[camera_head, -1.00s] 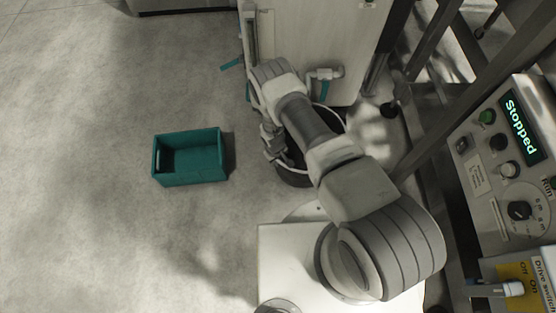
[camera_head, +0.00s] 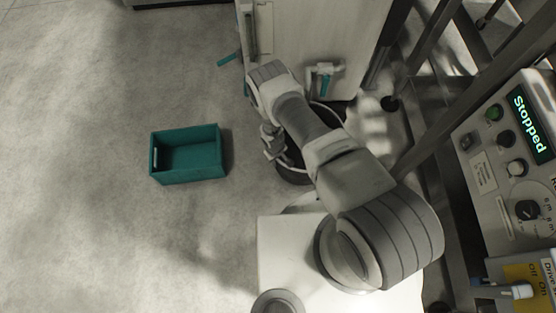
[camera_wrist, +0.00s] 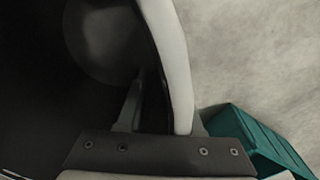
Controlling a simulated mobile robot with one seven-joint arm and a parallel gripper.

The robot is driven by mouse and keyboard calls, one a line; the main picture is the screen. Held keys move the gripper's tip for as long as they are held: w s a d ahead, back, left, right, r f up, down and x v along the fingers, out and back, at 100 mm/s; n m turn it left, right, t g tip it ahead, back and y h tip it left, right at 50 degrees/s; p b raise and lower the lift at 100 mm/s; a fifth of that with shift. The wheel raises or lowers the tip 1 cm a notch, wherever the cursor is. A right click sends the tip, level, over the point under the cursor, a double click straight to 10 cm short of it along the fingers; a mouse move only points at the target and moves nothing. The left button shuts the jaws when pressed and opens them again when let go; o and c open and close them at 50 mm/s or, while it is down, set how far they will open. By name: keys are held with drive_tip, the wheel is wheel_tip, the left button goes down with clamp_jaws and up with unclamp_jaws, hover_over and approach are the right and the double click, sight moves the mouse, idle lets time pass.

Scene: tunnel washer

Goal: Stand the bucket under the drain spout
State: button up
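The dark bucket (camera_head: 293,174) stands on the floor below my arm, which hides much of it. In the wrist view the bucket's dark inside (camera_wrist: 45,80) fills the left, and its white handle (camera_wrist: 172,60) curves down between my fingers. My gripper (camera_head: 270,143) is at the bucket's left side. In the wrist view my gripper (camera_wrist: 163,118) has its fingers apart, with the handle near the right finger and a gap on the left. The drain spout (camera_head: 325,68), a pale pipe with a teal lever, sticks out of the pale cabinet just beyond the bucket.
A teal crate (camera_head: 188,174) stands on the floor left of the bucket; it also shows in the wrist view (camera_wrist: 255,140). A control panel (camera_head: 510,160) reading "Stopped" and dark frame posts are at right.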

drive_tip(key=w+a+r+m+t+p, duration=0.1)
drive_tip(key=w+r+p, duration=0.25)
drive_tip(key=r, duration=1.25)
drive_tip(key=w+r+m+p, duration=0.15)
drive_tip(key=w+r, duration=0.35)
drive_tip(key=r, duration=1.1)
drive_tip(key=d+r+t, duration=0.1)
drive_tip(key=d+r, duration=0.1)
drive_tip(key=r, duration=0.9)
drive_tip(key=d+r, duration=0.2)
drive_tip(key=r, duration=0.8)
drive_tip(key=s+d+r+m+t, duration=0.1)
drive_tip(key=s+d+r, duration=0.1)
drive_tip(key=s+r, duration=0.5)
drive_tip(key=s+d+r+m, duration=0.1)
drive_tip(key=s+d+r, duration=0.15)
drive_tip(key=r, duration=0.85)
drive_tip(key=s+d+r+m+t, duration=0.1)
drive_tip(key=s+d+r, duration=0.1)
drive_tip(key=s, duration=0.6)
drive_tip(key=s+d+r+t, duration=0.1)
drive_tip(key=s+r, duration=0.3)
drive_tip(key=s, duration=0.4)
drive_tip(key=shift+s+d+r+m+y, duration=0.15)
drive_tip(key=shift+d+r+m+y, duration=0.2)
drive_tip(key=shift+y, duration=0.05)
